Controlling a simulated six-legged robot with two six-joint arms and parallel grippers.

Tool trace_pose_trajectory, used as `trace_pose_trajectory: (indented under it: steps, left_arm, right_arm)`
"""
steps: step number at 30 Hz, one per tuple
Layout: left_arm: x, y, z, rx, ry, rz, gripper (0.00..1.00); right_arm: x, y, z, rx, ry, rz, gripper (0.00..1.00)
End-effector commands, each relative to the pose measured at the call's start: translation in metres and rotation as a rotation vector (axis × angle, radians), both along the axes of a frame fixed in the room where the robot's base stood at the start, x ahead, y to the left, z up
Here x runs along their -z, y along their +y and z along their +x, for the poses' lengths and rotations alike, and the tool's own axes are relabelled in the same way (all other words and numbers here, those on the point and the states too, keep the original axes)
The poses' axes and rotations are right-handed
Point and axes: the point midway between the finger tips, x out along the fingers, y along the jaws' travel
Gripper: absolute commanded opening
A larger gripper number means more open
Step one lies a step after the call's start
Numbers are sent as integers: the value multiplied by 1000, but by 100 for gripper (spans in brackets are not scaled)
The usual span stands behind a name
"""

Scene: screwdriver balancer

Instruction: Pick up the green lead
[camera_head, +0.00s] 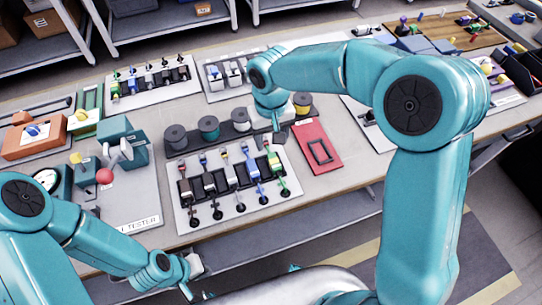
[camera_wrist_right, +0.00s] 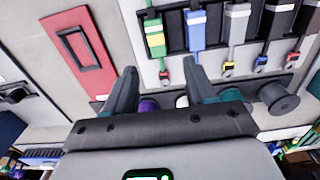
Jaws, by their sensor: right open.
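The green lead (camera_head: 275,163) lies at the right end of a row of leads on the white board (camera_head: 183,212). My right gripper (camera_head: 277,125) is just behind the lead's far end. In its wrist view the right gripper (camera_wrist_right: 158,72) is open, with the lead's cable end showing between the fingertips. My left gripper (camera_head: 190,268) is at the lower left, off the table's front edge; its jaws are too small to read.
Several spools (camera_head: 209,127) stand behind the board. A red panel (camera_head: 317,147) lies to its right. A tester (camera_head: 118,195) with a red ball stands to its left.

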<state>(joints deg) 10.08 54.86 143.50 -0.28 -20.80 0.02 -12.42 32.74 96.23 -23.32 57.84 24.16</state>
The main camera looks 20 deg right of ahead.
Motion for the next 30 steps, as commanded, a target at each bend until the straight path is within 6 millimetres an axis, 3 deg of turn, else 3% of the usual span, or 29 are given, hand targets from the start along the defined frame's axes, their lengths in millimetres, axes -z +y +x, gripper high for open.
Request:
trace_pose_trajectory:
  steps: [3, 8, 18, 26, 30]
  left_arm:
    - [0, 0, 0, 0, 0, 0, 0]
    - [-1, 0, 0, 0, 0, 0, 0]
    - [-8, 0, 0, 0, 0, 0, 0]
    - [-8, 0, 0, 0, 0, 0, 0]
    - [-8, 0, 0, 0, 0, 0, 0]
  right_arm:
    - [19, 0, 0, 0, 2, 0, 55]
    - [30, -1, 1, 1, 0, 0, 55]
    - [77, -3, 6, 1, 1, 1, 55]
    - [81, -3, 7, 1, -1, 0, 55]
    - [80, -3, 7, 0, -1, 1, 13]
